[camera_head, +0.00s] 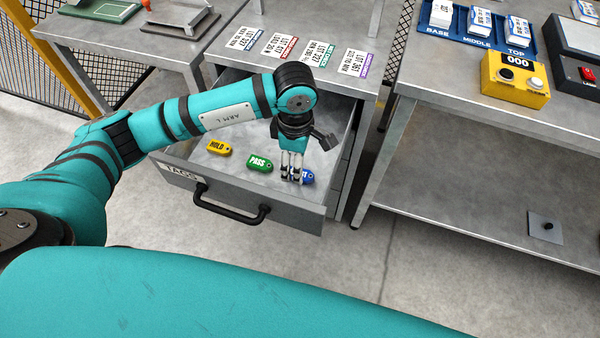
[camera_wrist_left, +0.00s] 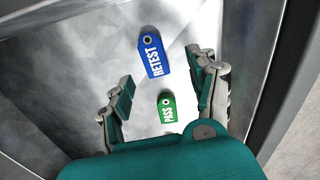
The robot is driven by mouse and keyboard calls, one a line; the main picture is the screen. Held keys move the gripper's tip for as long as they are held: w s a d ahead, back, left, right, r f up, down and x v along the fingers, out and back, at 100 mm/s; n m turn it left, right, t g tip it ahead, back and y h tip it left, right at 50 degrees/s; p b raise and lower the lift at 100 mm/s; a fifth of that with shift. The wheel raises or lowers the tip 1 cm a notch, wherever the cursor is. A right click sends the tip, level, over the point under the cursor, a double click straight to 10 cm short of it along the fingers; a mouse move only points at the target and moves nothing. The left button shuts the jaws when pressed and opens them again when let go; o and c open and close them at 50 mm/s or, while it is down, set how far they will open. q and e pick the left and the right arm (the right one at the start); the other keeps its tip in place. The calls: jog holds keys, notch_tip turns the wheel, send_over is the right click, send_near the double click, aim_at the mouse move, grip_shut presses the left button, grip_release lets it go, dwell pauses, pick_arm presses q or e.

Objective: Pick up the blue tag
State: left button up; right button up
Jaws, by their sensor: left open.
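The blue tag (camera_head: 308,178) lies flat in the open drawer, near its front right corner. In the head view my left gripper (camera_head: 291,180) covers part of it. In the left wrist view the blue tag (camera_wrist_left: 152,55) shows whole and reads RETEST. My left gripper is open and empty, its fingers (camera_wrist_left: 160,78) apart above the drawer floor. The blue tag lies beyond the fingertips there, not between them. I cannot tell the exact height of the fingers above it. My right gripper is in neither view.
A green PASS tag (camera_head: 258,162) and a yellow HOLD tag (camera_head: 219,147) lie to the left in the drawer (camera_head: 166,180). Its front has a black handle (camera_head: 232,212). Lot cards lie on the tabletop above. A yellow counter box (camera_head: 514,80) stands on the right bench.

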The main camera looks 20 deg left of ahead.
pick_arm(q)
jog(key=f, duration=0.5)
jog(key=shift+w+a+p, duration=0.15)
jog(key=shift+w+p, duration=0.15)
jog(key=shift+w, duration=0.05)
jog(key=shift+c, duration=0.4)
jog(key=c, duration=0.9)
